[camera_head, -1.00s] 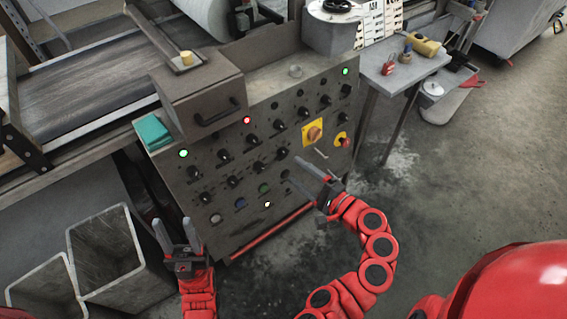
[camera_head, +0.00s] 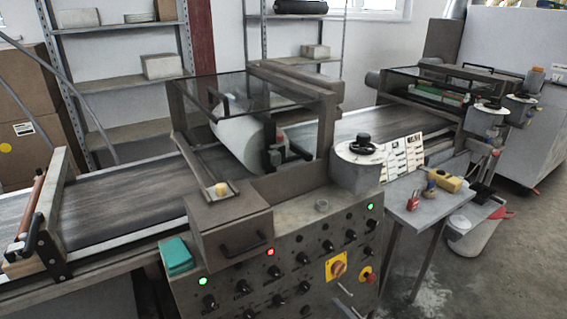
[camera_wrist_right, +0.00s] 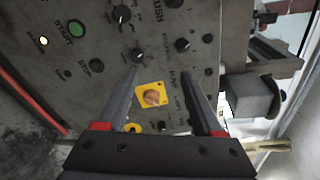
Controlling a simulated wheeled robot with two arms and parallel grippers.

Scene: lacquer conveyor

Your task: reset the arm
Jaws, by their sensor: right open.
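My right gripper (camera_wrist_right: 157,74) shows in the right wrist view, open and with nothing between its fingers. Its fingers point at the front of the grey control panel (camera_head: 318,262), with the yellow plate and orange rotary switch (camera_wrist_right: 152,96) seen between them. That switch also shows in the head view (camera_head: 337,267). The gap between fingertips and panel is hard to judge. Neither arm shows in the head view now, and my left gripper is in neither current view.
The conveyor belt (camera_head: 110,205) runs behind the panel, with a white roller (camera_head: 238,138) in a frame. A small side table (camera_head: 405,203) stands to the right with small items. Grey shelves (camera_head: 118,80) line the wall. Open floor (camera_head: 500,275) lies at the lower right.

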